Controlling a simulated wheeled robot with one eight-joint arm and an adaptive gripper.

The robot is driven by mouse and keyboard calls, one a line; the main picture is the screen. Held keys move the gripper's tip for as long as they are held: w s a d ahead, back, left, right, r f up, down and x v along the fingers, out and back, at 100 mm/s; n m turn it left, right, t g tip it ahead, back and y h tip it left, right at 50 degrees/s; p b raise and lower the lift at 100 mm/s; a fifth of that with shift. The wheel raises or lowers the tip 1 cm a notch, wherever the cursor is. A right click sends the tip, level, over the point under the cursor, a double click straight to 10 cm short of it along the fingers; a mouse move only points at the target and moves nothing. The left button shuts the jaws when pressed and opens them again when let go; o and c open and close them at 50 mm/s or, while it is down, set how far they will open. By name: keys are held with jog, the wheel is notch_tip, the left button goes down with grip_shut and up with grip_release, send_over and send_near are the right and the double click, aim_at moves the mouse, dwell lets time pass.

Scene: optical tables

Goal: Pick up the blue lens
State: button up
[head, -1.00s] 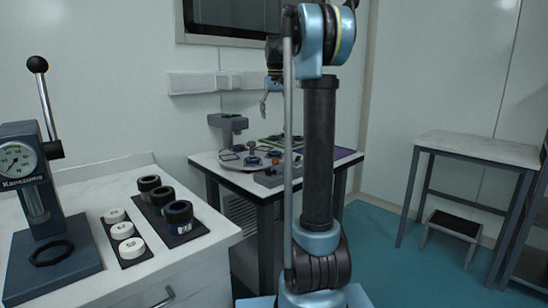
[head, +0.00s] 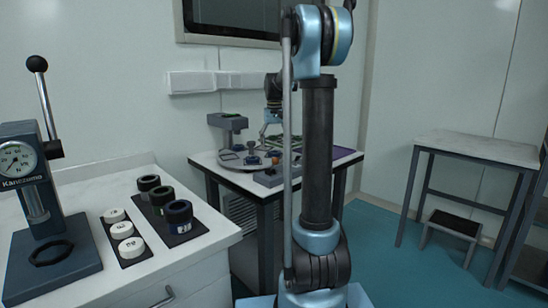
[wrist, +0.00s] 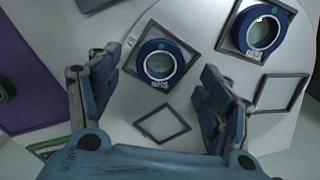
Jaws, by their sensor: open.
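Two blue ring-shaped lenses show in the wrist view. The nearer blue lens (wrist: 160,64) sits on a pale round plate (wrist: 195,22), in a dark diamond-shaped frame. The other blue lens (wrist: 262,30) sits in a similar frame to its upper right. My gripper (wrist: 162,76) is open and empty, its fingers spread on either side of the nearer lens. The gap between fingertips and plate is hard to judge. In the head view my gripper (head: 269,132) is above the back table, partly hidden behind my arm.
Two empty diamond frames (wrist: 162,123) (wrist: 281,92) lie on the plate. A purple area (wrist: 20,75) is at left in the wrist view. A grey stand (head: 229,124) is left of my gripper. A white counter (head: 215,228) with a press (head: 35,200) stands at front left.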

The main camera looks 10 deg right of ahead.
jog(key=shift+f, duration=1.35)
jog(key=shift+c, duration=0.2)
jog(key=c, duration=1.1)
